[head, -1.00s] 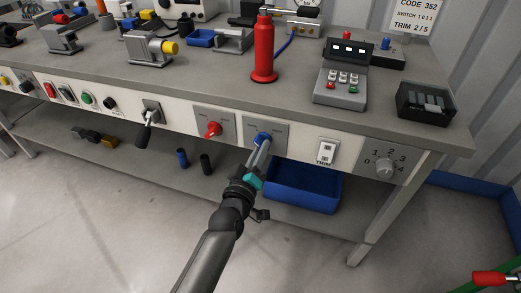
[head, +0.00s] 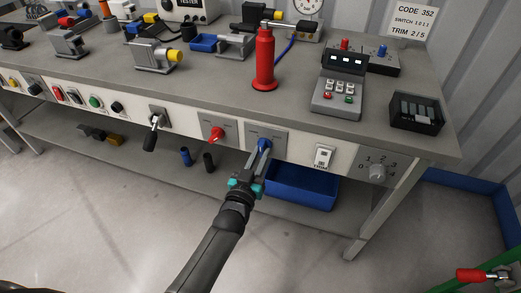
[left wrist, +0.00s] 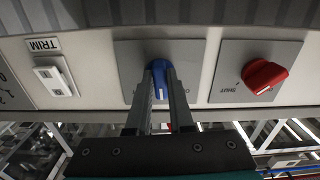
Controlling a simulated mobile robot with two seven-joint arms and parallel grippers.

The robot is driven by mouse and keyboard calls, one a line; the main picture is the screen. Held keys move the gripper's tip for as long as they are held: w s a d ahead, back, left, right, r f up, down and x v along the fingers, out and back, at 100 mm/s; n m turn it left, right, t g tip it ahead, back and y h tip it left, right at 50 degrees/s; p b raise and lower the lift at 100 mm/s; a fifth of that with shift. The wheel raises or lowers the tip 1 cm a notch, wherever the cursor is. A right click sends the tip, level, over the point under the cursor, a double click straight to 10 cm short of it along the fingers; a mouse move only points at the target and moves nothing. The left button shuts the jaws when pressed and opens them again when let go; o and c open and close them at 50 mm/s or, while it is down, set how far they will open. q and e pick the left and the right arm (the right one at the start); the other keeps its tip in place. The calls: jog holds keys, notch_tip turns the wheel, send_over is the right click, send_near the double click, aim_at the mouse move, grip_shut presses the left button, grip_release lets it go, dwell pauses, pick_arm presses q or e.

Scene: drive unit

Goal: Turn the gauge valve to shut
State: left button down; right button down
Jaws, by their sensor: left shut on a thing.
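A blue valve knob (head: 264,144) sits on a grey plate on the bench's front panel. It also shows in the left wrist view (left wrist: 159,80), with its pointed end between the fingers. My left gripper (head: 263,150) is shut on this blue knob, one finger on each side. A red valve knob (head: 217,134) is on the plate to its left. In the left wrist view the red knob (left wrist: 264,76) stands tilted beside a "SHUT" label. The blue knob's own label is hidden or unreadable. A round gauge (head: 307,5) is cut off at the top. My right gripper is out of view.
A TRIM switch (head: 323,156) and a numbered dial (head: 377,171) are right of the blue knob. A black lever (head: 152,133) is further left. A blue bin (head: 302,187) sits below on the shelf. The floor in front is clear.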

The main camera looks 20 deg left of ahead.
pick_arm(q)
jog(key=shift+m+p, duration=0.4)
jog(key=shift+m, duration=0.5)
jog(key=m, duration=0.2)
jog(key=shift+a+m+p, duration=0.1)
jog(key=shift+m+p, duration=0.3)
jog(key=shift+m, duration=1.2)
jog(key=shift+m+p, duration=0.35)
jog(key=shift+m, duration=1.05)
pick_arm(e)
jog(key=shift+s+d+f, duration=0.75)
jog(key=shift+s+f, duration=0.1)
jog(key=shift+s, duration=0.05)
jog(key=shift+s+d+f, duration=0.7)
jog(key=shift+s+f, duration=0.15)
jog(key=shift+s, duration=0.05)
pick_arm(q)
jog(key=shift+a, duration=0.1)
jog(key=c, duration=0.8)
grip_release()
